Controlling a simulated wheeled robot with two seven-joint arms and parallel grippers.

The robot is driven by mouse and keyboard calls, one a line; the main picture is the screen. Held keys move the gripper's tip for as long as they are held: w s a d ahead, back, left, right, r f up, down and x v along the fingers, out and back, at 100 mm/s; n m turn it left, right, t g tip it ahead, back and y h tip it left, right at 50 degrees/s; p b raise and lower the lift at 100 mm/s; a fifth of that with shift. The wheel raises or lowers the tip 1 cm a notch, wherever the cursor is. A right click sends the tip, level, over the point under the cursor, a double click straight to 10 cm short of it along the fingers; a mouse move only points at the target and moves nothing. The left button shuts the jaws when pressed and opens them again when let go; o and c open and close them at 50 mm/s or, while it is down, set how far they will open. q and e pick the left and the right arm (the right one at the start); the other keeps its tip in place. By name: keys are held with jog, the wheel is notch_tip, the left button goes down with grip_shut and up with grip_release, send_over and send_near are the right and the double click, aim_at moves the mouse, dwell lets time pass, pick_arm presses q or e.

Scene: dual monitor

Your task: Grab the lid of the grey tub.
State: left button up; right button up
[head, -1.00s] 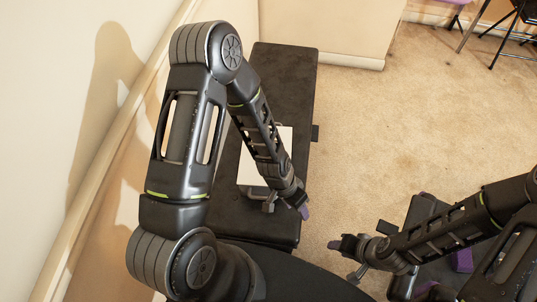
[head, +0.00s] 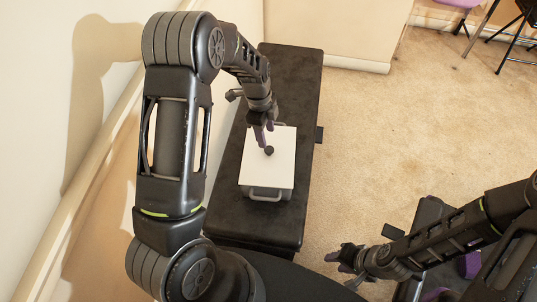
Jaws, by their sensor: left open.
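The grey tub (head: 268,194) stands on a long dark bench, with a handle at its near end and another at its far end. Its lid is a flat white panel (head: 267,175) with a small dark round knob (head: 269,151) in the middle. My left gripper (head: 265,140) is open, its purple-tipped fingers over the far half of the lid, right beside the knob. I cannot tell whether they touch it. My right gripper (head: 340,268) looks open and empty, low at the lower right, well away from the tub.
The dark bench (head: 285,85) runs along the wall on the left, its far part bare. Beige carpet (head: 400,130) lies open to the right. Chair or table legs (head: 495,40) stand at the far right.

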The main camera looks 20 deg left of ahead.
aim_at(269, 149)
pick_arm(q)
jog(key=shift+d+f, duration=0.15)
jog(key=shift+f, duration=1.15)
jog(key=shift+d+f+p, duration=0.15)
jog(key=shift+f, duration=1.15)
jog(key=shift+d+f+p, duration=0.15)
jog(key=shift+f, duration=1.15)
grip_shut()
